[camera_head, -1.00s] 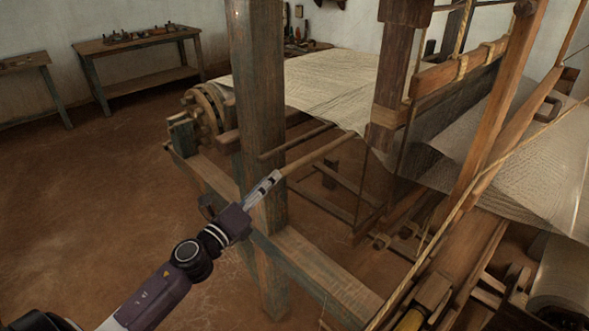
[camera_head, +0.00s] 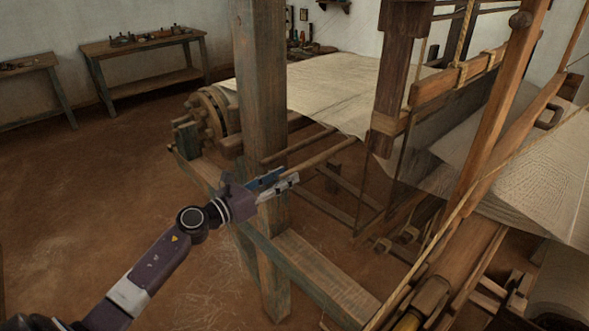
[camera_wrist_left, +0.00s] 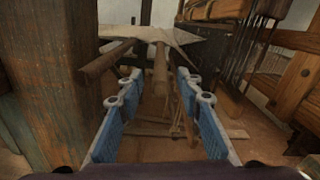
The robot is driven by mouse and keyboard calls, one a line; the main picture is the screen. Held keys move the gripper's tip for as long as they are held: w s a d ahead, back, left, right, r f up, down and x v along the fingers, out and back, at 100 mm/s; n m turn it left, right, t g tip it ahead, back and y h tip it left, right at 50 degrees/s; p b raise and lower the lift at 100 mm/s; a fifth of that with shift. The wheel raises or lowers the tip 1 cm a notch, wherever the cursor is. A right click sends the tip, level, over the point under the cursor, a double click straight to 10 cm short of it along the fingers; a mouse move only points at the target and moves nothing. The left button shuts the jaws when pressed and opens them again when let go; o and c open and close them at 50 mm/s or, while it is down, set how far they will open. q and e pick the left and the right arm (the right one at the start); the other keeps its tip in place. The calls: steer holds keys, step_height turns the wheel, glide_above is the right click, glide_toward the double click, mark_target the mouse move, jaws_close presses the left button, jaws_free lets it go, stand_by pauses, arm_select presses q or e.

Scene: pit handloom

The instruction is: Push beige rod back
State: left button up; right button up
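The beige rod (camera_head: 325,154) is a round, light wooden pole under the cloth, with its near end at my left gripper's fingertips. In the left wrist view the rod (camera_wrist_left: 160,67) points at the camera, its end centred in the gap between the fingers. My left gripper (camera_head: 284,179) is open, with its blue inner pads showing. In the left wrist view, a gap shows between the rod and each finger of the gripper (camera_wrist_left: 160,84). I cannot tell how far the end reaches between the tips. My right gripper is in neither view.
A thick wooden post (camera_head: 262,90) stands close beside my left gripper. A second, darker rod (camera_wrist_left: 106,61) lies left of the beige one. Cloth (camera_head: 335,85) stretches above the rods. A low frame beam (camera_head: 318,272) runs below. Floor at left is clear.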

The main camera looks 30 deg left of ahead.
mark_target(295, 171)
arm_select(q)
steer(key=shift+p+x, duration=0.45)
steer(key=shift+x, duration=1.65)
jaws_close()
